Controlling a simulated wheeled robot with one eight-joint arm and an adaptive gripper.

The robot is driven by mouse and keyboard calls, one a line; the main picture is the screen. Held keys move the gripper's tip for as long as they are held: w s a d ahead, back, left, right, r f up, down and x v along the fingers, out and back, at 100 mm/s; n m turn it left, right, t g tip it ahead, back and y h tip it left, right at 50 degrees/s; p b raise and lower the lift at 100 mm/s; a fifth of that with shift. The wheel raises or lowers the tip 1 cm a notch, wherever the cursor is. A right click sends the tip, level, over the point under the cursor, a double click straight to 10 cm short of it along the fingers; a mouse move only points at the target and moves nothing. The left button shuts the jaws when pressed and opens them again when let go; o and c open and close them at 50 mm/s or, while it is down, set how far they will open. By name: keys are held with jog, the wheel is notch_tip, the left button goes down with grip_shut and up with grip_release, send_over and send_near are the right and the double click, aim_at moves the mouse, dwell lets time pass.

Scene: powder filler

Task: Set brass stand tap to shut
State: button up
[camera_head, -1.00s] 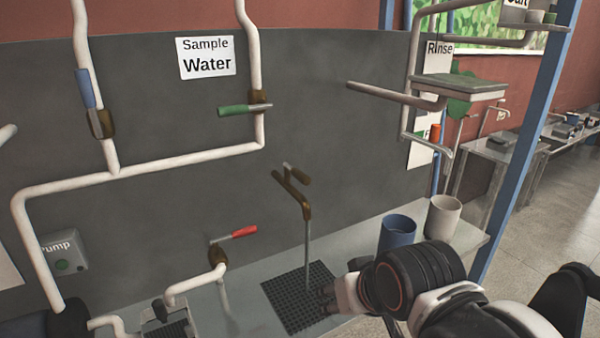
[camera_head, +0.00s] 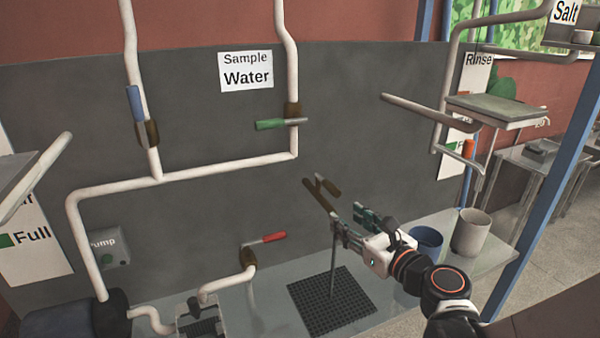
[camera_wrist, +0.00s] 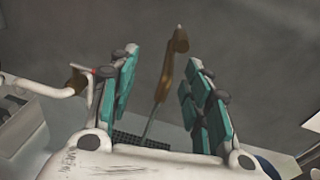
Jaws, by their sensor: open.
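The brass stand tap (camera_head: 319,196) is a brown-gold bar with a short cross handle (camera_head: 328,186) near its upper end. A thin grey upright line runs from it down to the black grid (camera_head: 330,300); I cannot tell whether this is a post or water. My gripper (camera_head: 348,221) is open and empty, just right of the tap's lower end in the head view. In the wrist view the tap (camera_wrist: 167,75) shows in the gap between my teal finger pads (camera_wrist: 163,75), apparently beyond them and not gripped. My fingers partly hide the tap's lower end in the head view.
A red-handled valve (camera_head: 264,240) is left of the tap. Green (camera_head: 272,125) and blue (camera_head: 135,103) valve handles sit on white pipes above. A blue cup (camera_head: 427,242) and a white cup (camera_head: 471,232) stand close right of my gripper. A blue post (camera_head: 540,190) is further right.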

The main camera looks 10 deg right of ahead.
aim_at(332, 188)
jog(key=w+m, duration=0.1)
jog(key=w, duration=0.3)
jog(key=w+m, duration=0.1)
jog(key=w, duration=0.3)
jog(key=w+r+m+t+b, duration=0.1)
jog(key=w, duration=0.3)
jog(key=shift+w+a+h, duration=0.3)
jog(key=shift+w+a, duration=0.1)
jog(key=shift+c, duration=0.5)
grip_shut()
